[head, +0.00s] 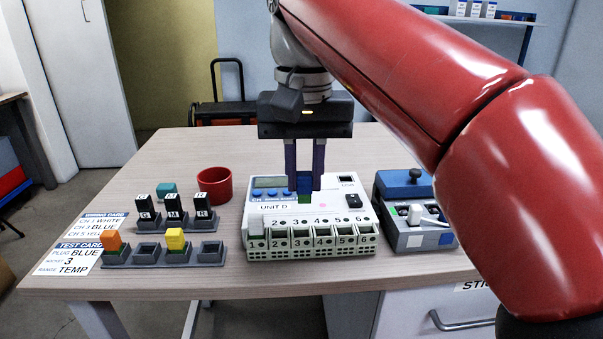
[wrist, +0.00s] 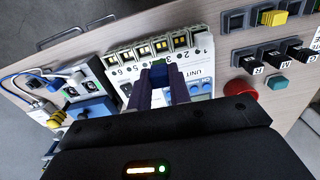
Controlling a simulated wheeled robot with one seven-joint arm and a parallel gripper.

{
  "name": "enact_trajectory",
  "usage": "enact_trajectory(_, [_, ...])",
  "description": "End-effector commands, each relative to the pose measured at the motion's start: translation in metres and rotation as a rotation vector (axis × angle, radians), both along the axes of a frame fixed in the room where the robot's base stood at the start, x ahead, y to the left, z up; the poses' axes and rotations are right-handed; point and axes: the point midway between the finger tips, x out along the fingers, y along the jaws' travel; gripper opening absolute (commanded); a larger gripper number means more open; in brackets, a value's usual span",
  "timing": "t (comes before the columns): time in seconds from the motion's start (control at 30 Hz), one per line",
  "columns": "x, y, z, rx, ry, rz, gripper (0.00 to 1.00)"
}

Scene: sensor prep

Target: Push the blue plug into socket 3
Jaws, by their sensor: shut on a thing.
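My gripper (head: 305,194) points straight down over the white unit marked UNIT D (head: 262,211). Its dark fingers are shut on the blue plug (head: 305,181), whose lower part looks green. The plug also shows between the fingertips in the wrist view (wrist: 158,66). Socket 3 (head: 301,241) is in the row along the unit's front edge and looks empty. It also shows in the wrist view (wrist: 162,46). In the head view the plug appears behind the socket row, over the unit's top face. The gap below the plug cannot be judged.
Socket 1 (head: 256,224) holds a white plug. A rack (head: 146,261) with an orange and a yellow plug stands left, with black plugs behind it. A red cup (head: 214,185) stands behind left. A grey-blue device (head: 420,234) stands close on the right.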

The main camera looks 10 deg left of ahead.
Motion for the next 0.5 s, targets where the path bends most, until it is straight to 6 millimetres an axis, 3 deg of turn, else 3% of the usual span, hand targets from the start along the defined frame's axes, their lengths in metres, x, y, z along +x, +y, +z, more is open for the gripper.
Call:
enact_trajectory(0.27, [-0.007,0.003,-0.01,-0.002,0.001,0.049,0.0])
enact_trajectory(0.5, [-0.006,0.003,-0.033,-0.001,-0.001,0.046,0.0])
